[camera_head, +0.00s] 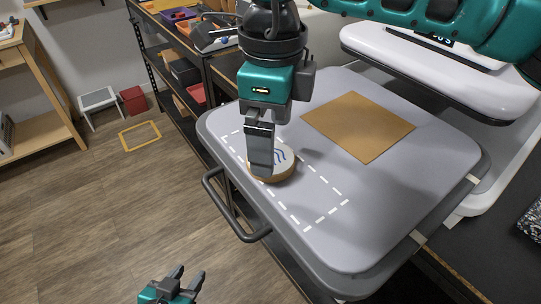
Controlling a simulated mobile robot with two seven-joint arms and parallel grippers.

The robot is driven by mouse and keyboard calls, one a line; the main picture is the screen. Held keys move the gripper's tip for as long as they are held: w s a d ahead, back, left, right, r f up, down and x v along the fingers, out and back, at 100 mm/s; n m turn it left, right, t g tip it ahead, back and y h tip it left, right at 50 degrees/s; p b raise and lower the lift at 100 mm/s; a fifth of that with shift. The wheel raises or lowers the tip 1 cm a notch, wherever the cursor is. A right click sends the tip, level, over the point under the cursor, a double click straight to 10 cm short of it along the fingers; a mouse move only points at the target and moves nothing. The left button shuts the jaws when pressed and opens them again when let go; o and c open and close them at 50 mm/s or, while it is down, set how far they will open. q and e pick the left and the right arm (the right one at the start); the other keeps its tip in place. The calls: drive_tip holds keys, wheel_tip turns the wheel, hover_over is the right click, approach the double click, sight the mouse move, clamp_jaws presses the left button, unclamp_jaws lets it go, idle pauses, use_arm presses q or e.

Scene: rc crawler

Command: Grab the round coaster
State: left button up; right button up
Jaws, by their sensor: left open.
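The round coaster (284,163) has a brown rim and a pale top with blue curved lines. It lies on the grey tray top (335,230), inside a white dashed outline.
A flat brown square (358,126) lies behind the coaster on the tray top. A dark handle (232,212) sticks out at the tray's left edge. Shelves with bins (187,71) stand behind. A yellow frame (140,135) lies on the open wooden floor.

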sight(285, 159)
drive_tip(key=shift+f, duration=1.75)
drive_tip(key=shift+w, duration=0.1)
drive_tip(key=c, duration=1)
drive_tip(key=shift+r, duration=0.1)
